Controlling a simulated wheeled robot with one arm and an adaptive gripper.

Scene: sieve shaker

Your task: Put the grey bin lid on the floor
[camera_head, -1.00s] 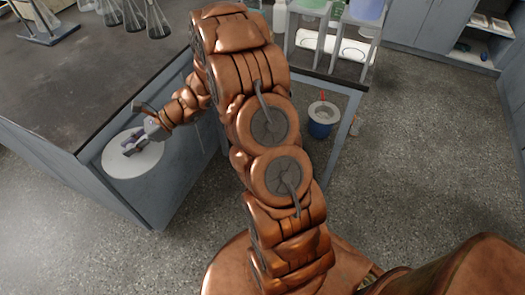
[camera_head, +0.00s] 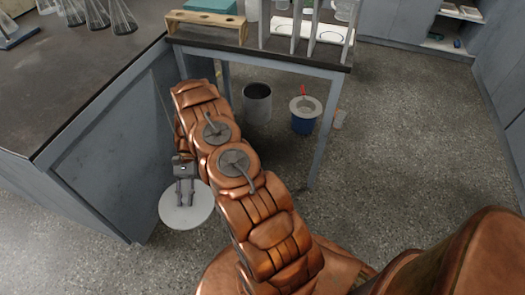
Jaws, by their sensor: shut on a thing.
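The grey bin lid (camera_head: 199,218) is a round, pale disc to the left of my arm, beside the front of the grey cabinet. My gripper (camera_head: 185,203) is over the middle of the lid with its two fingers reaching down, shut on it. The fingers cover the part that they hold. The lid looks roughly level. I cannot tell how far it is above the speckled floor (camera_head: 405,185).
A dark grey bin (camera_head: 257,106) with an open top stands under the bench. A blue bucket (camera_head: 304,121) with a pale top and a red item stands beside it. The cabinet (camera_head: 95,185) is close on the left. The floor on the right is clear.

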